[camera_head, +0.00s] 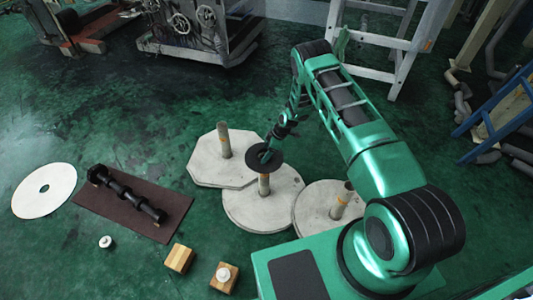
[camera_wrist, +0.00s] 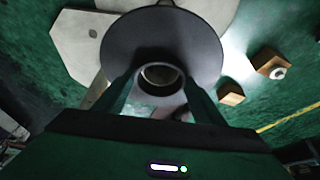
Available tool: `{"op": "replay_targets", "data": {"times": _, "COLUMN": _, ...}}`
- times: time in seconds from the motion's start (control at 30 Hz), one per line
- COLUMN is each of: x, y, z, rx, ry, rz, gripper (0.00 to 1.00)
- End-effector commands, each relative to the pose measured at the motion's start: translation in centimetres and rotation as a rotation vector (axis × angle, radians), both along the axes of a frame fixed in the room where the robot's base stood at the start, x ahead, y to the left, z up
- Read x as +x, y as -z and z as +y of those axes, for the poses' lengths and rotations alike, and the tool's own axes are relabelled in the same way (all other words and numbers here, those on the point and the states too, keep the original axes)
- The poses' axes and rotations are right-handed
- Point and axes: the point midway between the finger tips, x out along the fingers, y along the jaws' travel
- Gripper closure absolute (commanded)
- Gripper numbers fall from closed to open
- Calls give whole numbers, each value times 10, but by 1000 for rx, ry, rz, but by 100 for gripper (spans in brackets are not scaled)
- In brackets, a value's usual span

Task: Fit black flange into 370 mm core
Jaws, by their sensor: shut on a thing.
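The black flange (camera_head: 277,161) is a flat dark disc. My gripper (camera_head: 267,154) is shut on it, and it hangs over the middle core (camera_head: 264,187), a brown upright tube on a round pale base. I cannot tell whether the flange touches the core's top. In the wrist view, my gripper's fingers (camera_wrist: 160,88) sit on either side of the hub ring on the flange (camera_wrist: 140,45). Another core (camera_head: 223,142) stands on an octagonal base at left, and one (camera_head: 341,204) stands on a round base at right. No length marks are readable.
A brown mat (camera_head: 88,201) holds a black ringed shaft (camera_head: 125,194). A white holed disc (camera_head: 28,198), a small pale piece (camera_head: 105,242) and two wooden blocks (camera_head: 180,258) (camera_head: 219,284) lie on the floor. A ladder (camera_head: 385,45) and cart (camera_head: 205,45) stand behind.

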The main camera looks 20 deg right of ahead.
Motion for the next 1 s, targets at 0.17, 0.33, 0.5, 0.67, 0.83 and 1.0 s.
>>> {"op": "replay_targets", "data": {"times": 0.17, "x": 0, "y": 3, "z": 0, "rx": 0, "ry": 0, "rz": 0, "gripper": 63}}
{"op": "replay_targets", "data": {"times": 0.33, "x": 0, "y": 6, "z": 0, "rx": 0, "ry": 0, "rz": 0, "gripper": 63}}
{"op": "replay_targets", "data": {"times": 0.5, "x": 0, "y": 9, "z": 0, "rx": 0, "ry": 0, "rz": 0, "gripper": 63}}
{"op": "replay_targets", "data": {"times": 0.67, "x": 0, "y": 12, "z": 0, "rx": 0, "ry": 0, "rz": 0, "gripper": 63}}
{"op": "replay_targets", "data": {"times": 0.83, "x": 0, "y": 14, "z": 0, "rx": 1, "ry": 0, "rz": 0, "gripper": 63}}
{"op": "replay_targets", "data": {"times": 1.0, "x": 0, "y": 17, "z": 0, "rx": 0, "ry": 0, "rz": 0, "gripper": 63}}
